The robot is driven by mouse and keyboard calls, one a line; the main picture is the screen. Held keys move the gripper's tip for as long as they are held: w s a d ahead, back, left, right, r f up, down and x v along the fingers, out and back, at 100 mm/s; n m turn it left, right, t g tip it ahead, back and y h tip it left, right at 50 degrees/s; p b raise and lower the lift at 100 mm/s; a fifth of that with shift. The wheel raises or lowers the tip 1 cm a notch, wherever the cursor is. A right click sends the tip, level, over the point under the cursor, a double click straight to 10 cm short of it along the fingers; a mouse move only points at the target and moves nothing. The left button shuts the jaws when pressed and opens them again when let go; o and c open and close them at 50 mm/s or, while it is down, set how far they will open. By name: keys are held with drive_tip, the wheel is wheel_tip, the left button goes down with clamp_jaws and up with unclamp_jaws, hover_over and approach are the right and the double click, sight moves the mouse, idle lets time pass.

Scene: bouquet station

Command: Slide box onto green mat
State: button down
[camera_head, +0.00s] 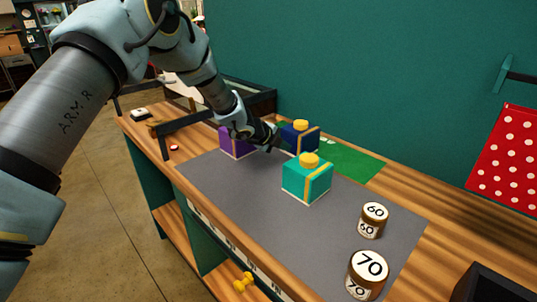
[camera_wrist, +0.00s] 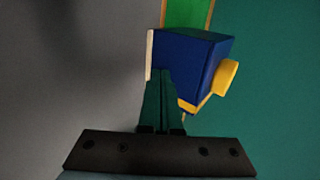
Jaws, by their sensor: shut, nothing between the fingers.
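A dark blue box (camera_head: 300,137) with a yellow knob stands at the near edge of the green mat (camera_head: 350,161). In the wrist view the blue box (camera_wrist: 192,55) is just ahead of my fingertips, with a strip of green mat (camera_wrist: 187,12) beyond it. My gripper (camera_head: 274,139) is shut and empty, close beside the blue box; I cannot tell whether it touches. A purple box (camera_head: 235,144) stands on the grey mat, partly hidden behind my gripper. A teal box (camera_head: 306,180) with a yellow knob stands on the grey mat in front.
The grey mat (camera_head: 235,199) covers much of the wooden table. Brown weights marked 60 (camera_head: 372,220) and 70 (camera_head: 367,273) stand at the right. A black tray (camera_head: 490,285) is at the lower right corner. A dark rail (camera_head: 187,147) runs at the left.

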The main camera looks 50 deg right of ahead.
sight(291, 141)
drive_tip(key=shift+s+d+r+p, duration=0.1)
drive_tip(key=shift+s+d+p, duration=0.05)
drive_tip(key=shift+d+p, duration=1.55)
drive_tip(key=shift+d, duration=0.25)
drive_tip(key=shift+d, duration=0.85)
drive_tip(key=shift+a+b, duration=1)
drive_tip(key=shift+b, duration=0.1)
drive_tip(key=shift+a+f+b+v, duration=0.2)
drive_tip(key=shift+b+v, duration=0.4)
drive_tip(key=shift+v, duration=0.45)
drive_tip(key=shift+a+f+b+v, duration=0.1)
drive_tip(key=shift+f+b+v, duration=0.1)
drive_tip(key=shift+b+v, duration=0.65)
drive_tip(key=shift+a+r, duration=0.15)
drive_tip(key=shift+a, duration=0.05)
drive_tip(key=shift+a, duration=0.15)
